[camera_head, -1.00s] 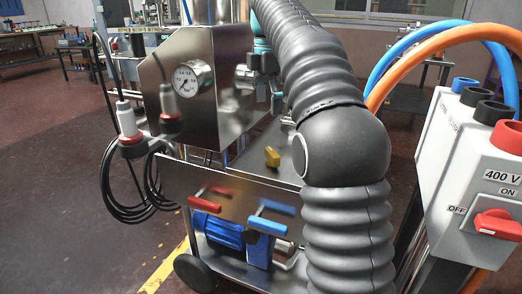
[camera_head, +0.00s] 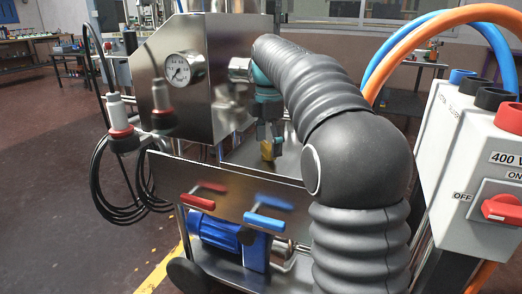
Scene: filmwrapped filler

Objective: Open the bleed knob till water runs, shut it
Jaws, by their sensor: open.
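A small brass-yellow knob (camera_head: 267,151), which looks like the bleed knob, stands above the steel deck of the machine, behind the front panel. My gripper (camera_head: 269,141) points down right over the knob, with its dark fingers at the knob's upper part. It is open. I cannot tell whether the fingers straddle the knob or touch it. The knob's top is hidden by the fingers. No running water is visible.
A pressure gauge (camera_head: 177,69) sits on the steel housing left of my gripper. Red (camera_head: 200,201) and blue (camera_head: 269,222) lever handles stick out in front. A grey 400 V switch box (camera_head: 455,160) with hoses stands at right. Black cables hang at left.

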